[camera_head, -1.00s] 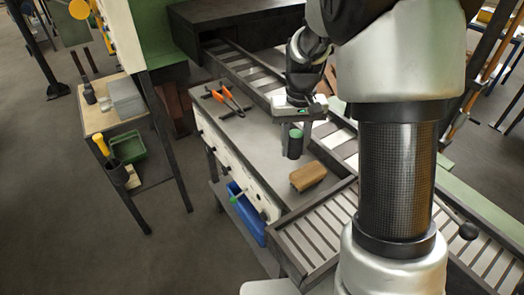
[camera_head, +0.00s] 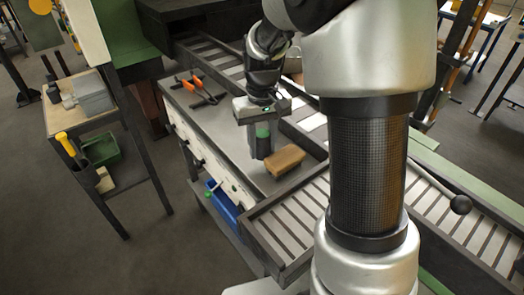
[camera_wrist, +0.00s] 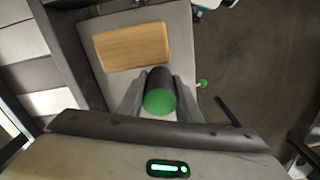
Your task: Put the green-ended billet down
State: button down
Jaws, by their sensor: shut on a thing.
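The dark billet (camera_wrist: 161,80) with a green end stands upright between the two fingers of my gripper (camera_wrist: 160,98) in the wrist view, green end toward the camera. In the head view my gripper (camera_head: 262,142) is shut on it, with the green end (camera_head: 263,130) up. It is over the grey bench top (camera_head: 222,122), just left of a wooden block (camera_head: 285,160). The block also shows in the wrist view (camera_wrist: 132,46), apart from the billet. I cannot tell whether the billet's lower end touches the bench.
Orange-handled tongs (camera_head: 190,88) lie at the bench's far end. Roller tracks (camera_head: 300,222) run along the near end and right side. A side stand (camera_head: 88,118) is at left. Bare bench lies between tongs and gripper.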

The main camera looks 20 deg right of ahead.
jog(key=shift+f, duration=0.9)
jog(key=shift+f, duration=0.2)
jog(key=c, duration=1.3)
grip_release()
